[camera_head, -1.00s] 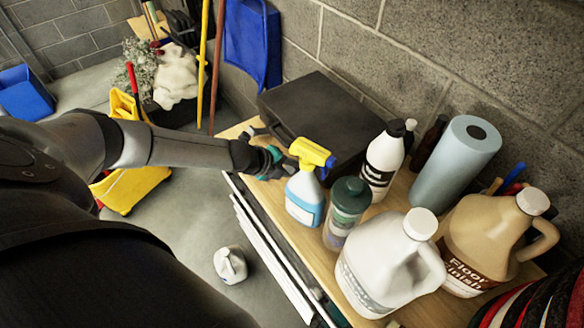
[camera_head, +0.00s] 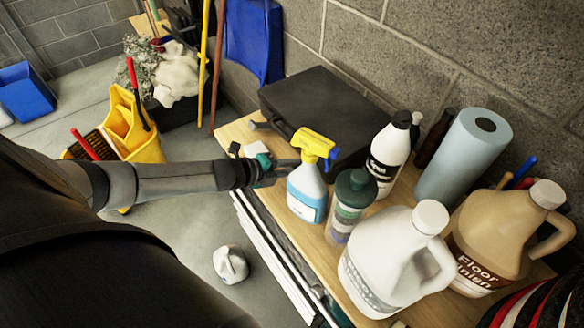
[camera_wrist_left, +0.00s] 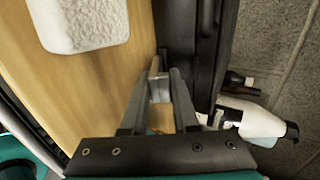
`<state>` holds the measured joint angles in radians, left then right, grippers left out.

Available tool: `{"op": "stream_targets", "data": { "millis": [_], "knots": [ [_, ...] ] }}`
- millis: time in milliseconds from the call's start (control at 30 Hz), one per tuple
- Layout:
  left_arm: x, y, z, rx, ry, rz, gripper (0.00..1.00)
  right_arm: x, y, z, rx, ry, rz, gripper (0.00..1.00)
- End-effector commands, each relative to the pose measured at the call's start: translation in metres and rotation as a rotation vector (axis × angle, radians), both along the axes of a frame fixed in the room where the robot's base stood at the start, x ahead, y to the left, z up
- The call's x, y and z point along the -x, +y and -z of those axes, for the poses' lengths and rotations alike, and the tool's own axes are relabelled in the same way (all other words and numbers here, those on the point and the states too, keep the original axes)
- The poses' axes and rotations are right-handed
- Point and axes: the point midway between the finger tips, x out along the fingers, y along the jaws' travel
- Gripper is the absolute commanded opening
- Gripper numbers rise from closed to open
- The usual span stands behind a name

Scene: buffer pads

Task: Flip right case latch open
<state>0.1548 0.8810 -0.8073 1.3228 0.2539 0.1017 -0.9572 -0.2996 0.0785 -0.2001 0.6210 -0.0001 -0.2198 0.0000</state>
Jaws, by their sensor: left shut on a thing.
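The black case (camera_head: 322,112) lies on the wooden bench against the block wall. In the left wrist view its dark front side (camera_wrist_left: 205,60) runs along the right of the fingers. My left gripper (camera_head: 288,166) is at the case's front, behind the spray bottle, which partly hides the fingertips. In the left wrist view the gripper (camera_wrist_left: 158,88) is shut on a small grey metal piece, apparently the case latch (camera_wrist_left: 156,68), beside the case front. The latch's exact angle is hard to tell. My right gripper is not in view.
A yellow-topped spray bottle (camera_head: 307,188) stands close to my left gripper. A green-capped bottle (camera_head: 350,205), a white bottle (camera_head: 388,155), white jug (camera_head: 385,268), tan jug (camera_head: 500,240) and blue roll (camera_head: 460,158) crowd the bench (camera_head: 275,208). A white block (camera_wrist_left: 80,22) lies near the case.

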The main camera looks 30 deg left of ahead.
Motion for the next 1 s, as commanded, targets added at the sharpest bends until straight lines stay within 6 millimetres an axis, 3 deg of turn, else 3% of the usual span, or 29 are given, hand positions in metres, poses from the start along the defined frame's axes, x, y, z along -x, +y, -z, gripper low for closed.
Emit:
{"op": "stream_targets", "data": {
  "millis": [33,567,600,700,767,1000],
  "knots": [
    [0.0049,-0.0029,0.0089,0.011,-0.006,0.001,0.00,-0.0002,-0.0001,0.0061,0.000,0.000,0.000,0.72],
    [0.0082,0.0001,0.0108,0.022,-0.050,0.002,0.00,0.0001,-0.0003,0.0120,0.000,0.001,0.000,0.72],
    [0.0082,0.0002,0.0110,0.021,-0.050,0.001,0.28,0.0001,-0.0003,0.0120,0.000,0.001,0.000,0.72],
    [0.0081,0.0005,0.0108,0.021,-0.050,0.001,0.40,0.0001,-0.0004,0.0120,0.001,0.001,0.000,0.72],
    [0.0080,0.0005,0.0106,0.022,-0.051,0.001,0.45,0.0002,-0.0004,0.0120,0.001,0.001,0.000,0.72],
    [0.0079,0.0009,0.0099,0.022,-0.052,0.001,0.45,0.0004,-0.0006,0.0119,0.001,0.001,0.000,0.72]
  ]
}}
